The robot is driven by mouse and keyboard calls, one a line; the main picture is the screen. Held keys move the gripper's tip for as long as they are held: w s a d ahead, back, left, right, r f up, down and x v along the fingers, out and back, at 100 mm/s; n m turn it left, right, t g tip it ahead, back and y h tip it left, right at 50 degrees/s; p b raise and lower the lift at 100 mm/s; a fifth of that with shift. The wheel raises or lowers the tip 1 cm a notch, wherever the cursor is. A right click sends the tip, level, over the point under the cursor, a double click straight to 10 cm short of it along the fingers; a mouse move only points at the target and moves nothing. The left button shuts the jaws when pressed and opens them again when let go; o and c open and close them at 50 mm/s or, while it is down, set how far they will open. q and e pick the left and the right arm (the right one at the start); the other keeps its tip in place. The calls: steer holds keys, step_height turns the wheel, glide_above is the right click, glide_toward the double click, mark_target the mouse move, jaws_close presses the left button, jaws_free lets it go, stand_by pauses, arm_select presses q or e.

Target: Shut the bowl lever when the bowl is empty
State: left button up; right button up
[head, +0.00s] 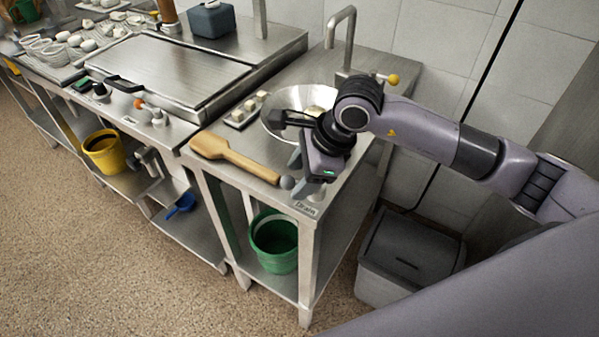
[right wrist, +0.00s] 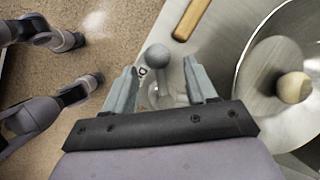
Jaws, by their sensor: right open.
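The metal bowl (head: 278,127) is set in the steel counter under the tap, partly hidden by my right arm. It also shows at the right of the right wrist view (right wrist: 250,85), with a pale round piece (right wrist: 293,88) inside. The lever's grey ball knob (head: 287,182) is at the counter's front edge by a "Drain" label (head: 306,208). My right gripper (head: 303,175) is open and empty above that edge. In the right wrist view the knob (right wrist: 158,55) appears between and just beyond its fingertips; contact cannot be told. My left gripper does not show.
A wooden paddle (head: 235,158) lies on the counter left of the knob. A small tray with pale pieces (head: 243,112) is beside the bowl. A green bucket (head: 274,243) stands on the shelf below. A grey bin (head: 410,255) is right of the counter. Floor in front is clear.

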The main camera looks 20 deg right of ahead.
steer(key=shift+a+f, duration=0.1)
steer(key=shift+f, duration=0.25)
steer(key=c, duration=1.1)
steer(key=shift+o, duration=0.2)
steer(key=shift+w, duration=0.1)
steer(key=m+b, duration=0.1)
steer(key=w+m+t+h+b, duration=0.1)
steer(key=m+b, duration=0.1)
steer(key=shift+f+m, duration=0.1)
steer(key=shift+m, duration=0.2)
steer(key=shift+w+d+m+t+h+b, duration=0.15)
steer(key=shift+w+d+m+h+b, duration=0.2)
steer(key=shift+m+b, duration=0.55)
steer(key=shift+w+d+m+t+h+b, duration=0.15)
steer(key=shift+m+h+b, duration=0.4)
steer(key=shift+m, duration=0.65)
steer(key=shift+r, duration=0.2)
